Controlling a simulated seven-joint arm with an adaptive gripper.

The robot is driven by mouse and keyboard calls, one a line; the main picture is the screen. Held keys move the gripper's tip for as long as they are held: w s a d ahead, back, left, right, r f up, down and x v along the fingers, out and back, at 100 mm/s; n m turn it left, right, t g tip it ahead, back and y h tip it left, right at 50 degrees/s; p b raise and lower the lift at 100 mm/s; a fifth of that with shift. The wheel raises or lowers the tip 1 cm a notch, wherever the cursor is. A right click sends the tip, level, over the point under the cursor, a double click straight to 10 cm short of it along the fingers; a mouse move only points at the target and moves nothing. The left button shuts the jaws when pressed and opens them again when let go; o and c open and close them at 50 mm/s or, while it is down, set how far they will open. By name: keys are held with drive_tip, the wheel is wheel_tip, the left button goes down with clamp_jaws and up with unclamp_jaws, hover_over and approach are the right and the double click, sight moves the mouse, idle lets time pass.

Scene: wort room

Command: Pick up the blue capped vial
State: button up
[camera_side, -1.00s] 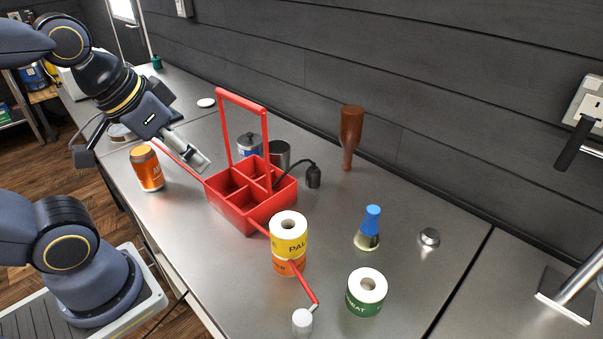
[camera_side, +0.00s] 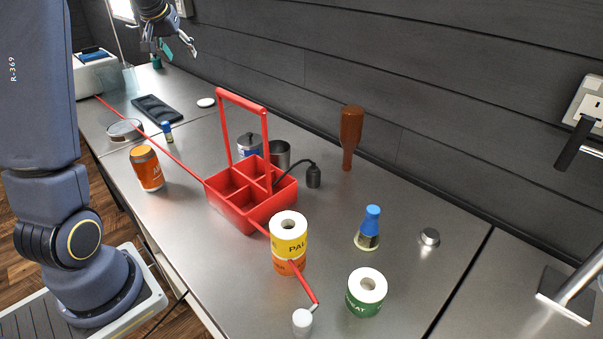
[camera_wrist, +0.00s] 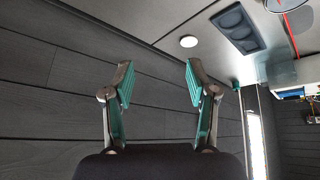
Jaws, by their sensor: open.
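A small vial with a blue cap (camera_side: 167,131) stands upright on the steel bench at the left in the side view, near the dark tray. A larger flask-shaped bottle with a blue top (camera_side: 368,228) stands at the front right. My gripper (camera_side: 171,52) is high at the far back of the bench, well above and behind the small vial, close to the wall. In the wrist view my gripper (camera_wrist: 159,78) has its two teal-padded fingers spread, with nothing between them but the dark wall behind. I cannot make out either blue-topped thing in the wrist view.
A red caddy (camera_side: 247,220) with a tall handle stands mid-bench, with an orange can (camera_side: 146,168) to its left. A dark compartment tray (camera_side: 158,109), also in the wrist view (camera_wrist: 238,28), lies near a white disc (camera_side: 206,102). A brown bottle (camera_side: 351,138) stands by the wall.

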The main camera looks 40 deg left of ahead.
drive_tip(key=s+a+f+n+g, duration=0.1)
drive_tip(key=s+a+f, duration=0.25)
drive_tip(key=a, duration=0.25)
drive_tip(key=n+g, duration=0.1)
approach(165, 123)
drive_tip(key=shift+x, duration=5.2)
drive_tip(key=shift+a+r, duration=0.1)
drive_tip(key=shift+c, duration=0.3)
clamp_jaws()
